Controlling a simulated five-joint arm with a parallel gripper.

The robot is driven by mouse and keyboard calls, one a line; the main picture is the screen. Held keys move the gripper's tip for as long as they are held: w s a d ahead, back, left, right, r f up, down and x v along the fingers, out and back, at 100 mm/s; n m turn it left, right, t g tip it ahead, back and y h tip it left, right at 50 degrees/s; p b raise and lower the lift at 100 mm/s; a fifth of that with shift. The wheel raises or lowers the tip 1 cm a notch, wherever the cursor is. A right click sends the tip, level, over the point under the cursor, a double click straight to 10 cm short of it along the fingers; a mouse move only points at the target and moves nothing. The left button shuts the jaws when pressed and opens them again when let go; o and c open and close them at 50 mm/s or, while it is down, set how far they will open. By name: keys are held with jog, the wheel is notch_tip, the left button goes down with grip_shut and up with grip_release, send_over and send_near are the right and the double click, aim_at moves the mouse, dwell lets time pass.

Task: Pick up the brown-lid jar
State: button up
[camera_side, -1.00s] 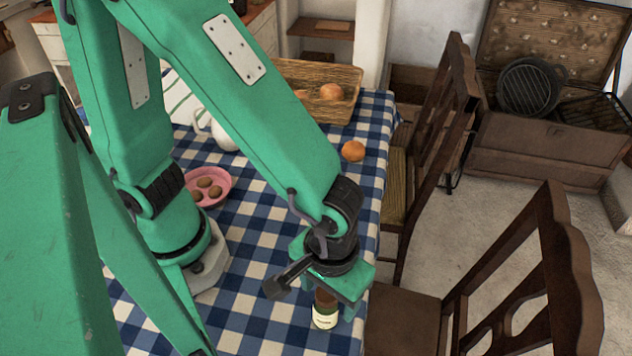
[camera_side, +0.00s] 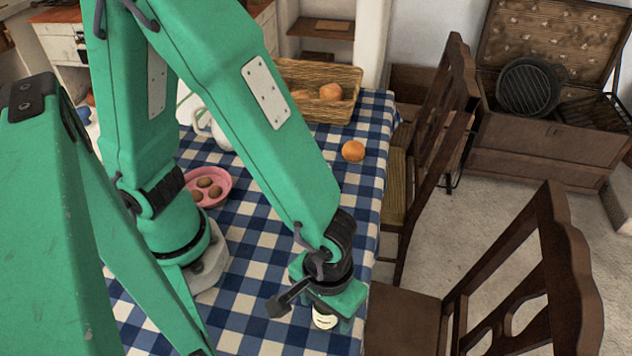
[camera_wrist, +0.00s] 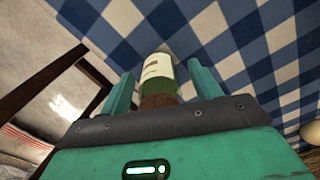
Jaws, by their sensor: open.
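The brown-lid jar stands on the checked tablecloth near the table's right edge; its pale label (camera_side: 324,318) shows below my gripper (camera_side: 330,310) in the side view. In the wrist view the jar (camera_wrist: 158,72) has a cream label and a dark green body, with its brown lid (camera_wrist: 158,100) closest to my gripper. My gripper (camera_wrist: 157,92) is open, pointing down over the jar, with one finger on each side of the lid. Gaps show between both fingers and the jar. In the side view my gripper hides the lid.
An orange (camera_side: 353,151) lies on the table toward the back, near a wicker basket (camera_side: 345,108) with fruit. A pink bowl (camera_side: 220,190) with brown round items and a white jug (camera_side: 221,138) stand farther left. Wooden chairs (camera_side: 540,260) stand along the table's right edge.

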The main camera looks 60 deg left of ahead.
jog(key=shift+c, duration=0.4)
jog(key=c, duration=1)
jog(key=shift+r, duration=0.1)
jog(key=shift+r, duration=4.9)
